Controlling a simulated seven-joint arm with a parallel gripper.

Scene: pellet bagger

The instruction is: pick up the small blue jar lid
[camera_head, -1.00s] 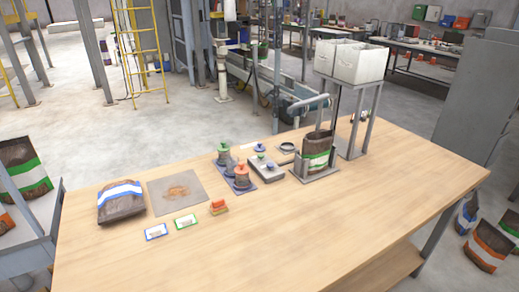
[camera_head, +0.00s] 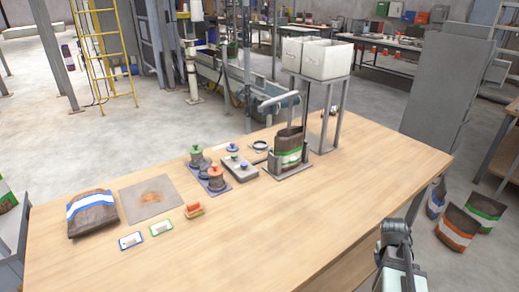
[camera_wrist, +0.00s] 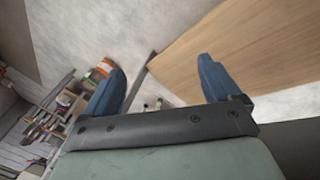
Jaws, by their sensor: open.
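Small jars stand on a blue mat (camera_head: 222,190) in the middle of the bench in the head view. One has a green lid (camera_head: 196,149) and one an orange lid (camera_head: 215,171). A small blue lid-like piece (camera_head: 232,147) shows at the back of a grey flat device (camera_head: 240,167) to their right; I cannot tell whether it is loose. Small dark blue pieces sit among the jars, too small to make out. My gripper (camera_wrist: 163,82) is open in the wrist view, blue fingers wide apart and empty, far from the jars. No lid shows in the wrist view.
A bagging stand with a green-striped bag (camera_head: 288,150) stands right of the jars, with white bins (camera_head: 318,58) on a tall frame behind. A blue-striped bag (camera_head: 92,213), a grey sheet (camera_head: 150,199) and small cards lie left. The front right bench top (camera_head: 310,215) is clear.

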